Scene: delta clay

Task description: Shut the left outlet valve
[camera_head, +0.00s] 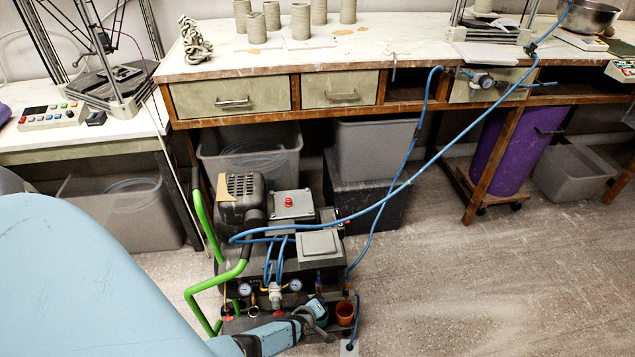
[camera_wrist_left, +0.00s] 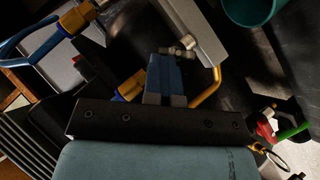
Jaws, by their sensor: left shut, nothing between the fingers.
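The compressor (camera_head: 297,248) stands on the floor below the bench, with two round gauges on its front. A small red handle (camera_head: 226,317) shows low at its left, and the left outlet valve seems to be here. A red part (camera_wrist_left: 264,128) beside a green piece shows at the right of the left wrist view. I cannot tell the valve's position. My left gripper (camera_head: 318,312) is low at the compressor's front right, apart from the left red handle. Its blue fingers (camera_wrist_left: 164,72) are shut and empty, near a brass fitting (camera_wrist_left: 131,87). My right gripper is not in view.
A green tube handle (camera_head: 201,290) rises at the compressor's left. A blue hose (camera_head: 400,186) runs from it up to the bench. Grey bins (camera_head: 372,150) stand behind. The floor (camera_head: 480,285) at right is clear.

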